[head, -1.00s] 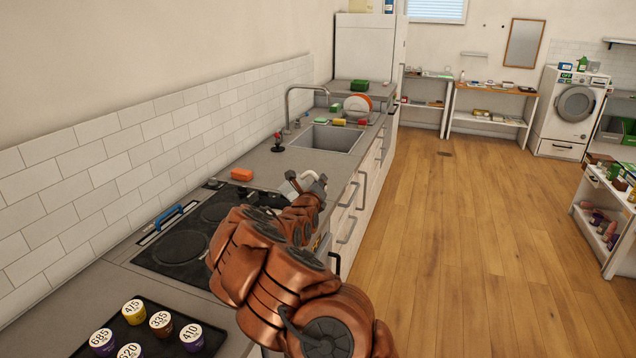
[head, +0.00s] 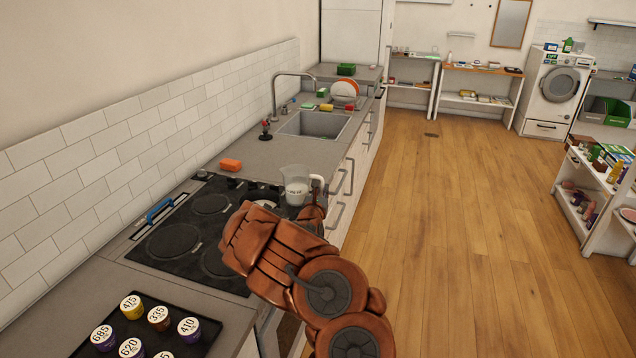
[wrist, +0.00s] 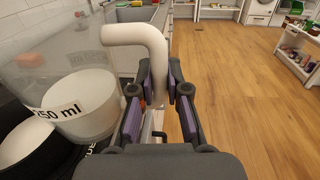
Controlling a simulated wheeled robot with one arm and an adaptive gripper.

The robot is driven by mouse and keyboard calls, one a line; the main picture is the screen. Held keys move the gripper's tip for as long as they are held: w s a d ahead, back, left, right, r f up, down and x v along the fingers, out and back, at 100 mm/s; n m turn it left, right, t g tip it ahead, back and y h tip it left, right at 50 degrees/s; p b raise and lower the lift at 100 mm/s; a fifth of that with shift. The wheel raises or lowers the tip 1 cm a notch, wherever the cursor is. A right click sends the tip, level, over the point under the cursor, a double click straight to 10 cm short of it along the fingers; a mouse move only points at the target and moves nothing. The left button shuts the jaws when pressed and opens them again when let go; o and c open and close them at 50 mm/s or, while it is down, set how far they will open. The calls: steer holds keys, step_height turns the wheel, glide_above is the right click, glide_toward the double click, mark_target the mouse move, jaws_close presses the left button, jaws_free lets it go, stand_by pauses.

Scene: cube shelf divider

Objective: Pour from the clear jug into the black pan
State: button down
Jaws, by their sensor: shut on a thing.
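The clear jug (head: 296,181) with white contents looks about upright over the right side of the cooktop. In the wrist view the jug (wrist: 65,62) fills the left side, with a "250 ml" mark on it. My gripper (wrist: 158,92) is shut on its white handle (wrist: 148,38), which runs down between the fingers. In the head view my arm hides most of the gripper. A dark rounded thing, seemingly the black pan (wrist: 52,158), shows below the jug in the wrist view.
The black cooktop (head: 166,240) has a blue-handled thing (head: 160,209) at its left. An orange sponge (head: 231,165) lies on the counter behind it. A sink (head: 315,124) is farther back. A dark tray (head: 180,309) of numbered cups is in front. The floor to the right is clear.

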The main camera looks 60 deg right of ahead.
mark_target(285, 177)
steer(key=shift+r, duration=0.1)
steer(key=shift+s+d+r, duration=0.1)
steer(key=shift+s+r, duration=0.1)
steer(key=shift+s, duration=0.05)
steer(key=s+d+r, duration=0.2)
steer(key=s+r, duration=0.1)
steer(key=s, duration=0.2)
steer(key=shift+r, duration=0.3)
stand_by(0.5)
